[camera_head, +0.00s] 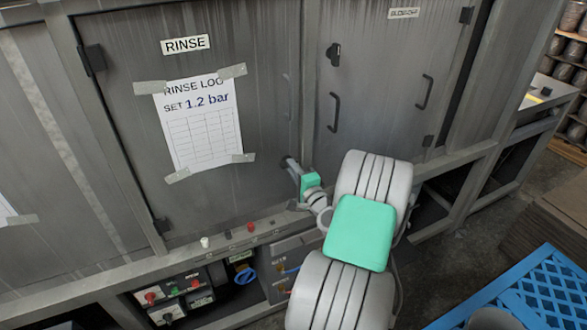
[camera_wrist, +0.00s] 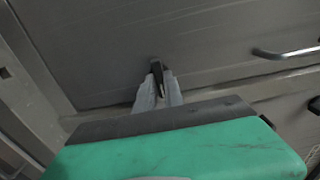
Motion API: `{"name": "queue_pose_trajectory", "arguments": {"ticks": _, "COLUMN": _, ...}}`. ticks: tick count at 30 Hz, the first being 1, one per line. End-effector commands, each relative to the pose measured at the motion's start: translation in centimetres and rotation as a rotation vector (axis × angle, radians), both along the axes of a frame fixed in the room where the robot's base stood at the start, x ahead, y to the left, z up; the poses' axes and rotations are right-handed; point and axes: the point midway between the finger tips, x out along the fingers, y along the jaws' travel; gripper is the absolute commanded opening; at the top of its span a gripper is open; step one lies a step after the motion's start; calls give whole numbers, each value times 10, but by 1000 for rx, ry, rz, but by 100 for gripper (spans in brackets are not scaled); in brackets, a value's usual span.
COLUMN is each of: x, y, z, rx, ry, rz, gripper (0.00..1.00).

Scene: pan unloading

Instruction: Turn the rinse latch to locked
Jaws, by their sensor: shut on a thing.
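The rinse door (camera_head: 130,110) is closed and carries the label RINSE (camera_head: 185,45). The rinse latch (camera_wrist: 156,67) is a small dark handle on the door's metal face. In the wrist view its dark end shows at and between my fingertips. My gripper (camera_wrist: 159,88) is shut on the latch, with one pale finger on each side. In the head view my gripper (camera_head: 291,166) reaches the lower right edge of the rinse door. There the fingers hide most of the latch, so its exact angle is hard to tell.
A second door to the right has its own dark latch (camera_head: 334,54) and a bar handle (camera_head: 334,112). A taped log sheet (camera_head: 199,122) hangs on the rinse door. Small knobs (camera_head: 250,227) line the ledge below. A blue crate (camera_head: 535,290) stands at the lower right.

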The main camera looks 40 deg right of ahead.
Motion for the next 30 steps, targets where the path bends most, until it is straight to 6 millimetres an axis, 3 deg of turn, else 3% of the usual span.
{"name": "queue_pose_trajectory", "arguments": {"ticks": 17, "x": 0, "y": 0, "z": -2, "rx": -32, "ry": 8, "rz": -1, "gripper": 0}}
{"name": "queue_pose_trajectory", "arguments": {"ticks": 30, "x": 0, "y": 0, "z": -7, "rx": -314, "ry": 89, "rz": -1, "gripper": 0}}
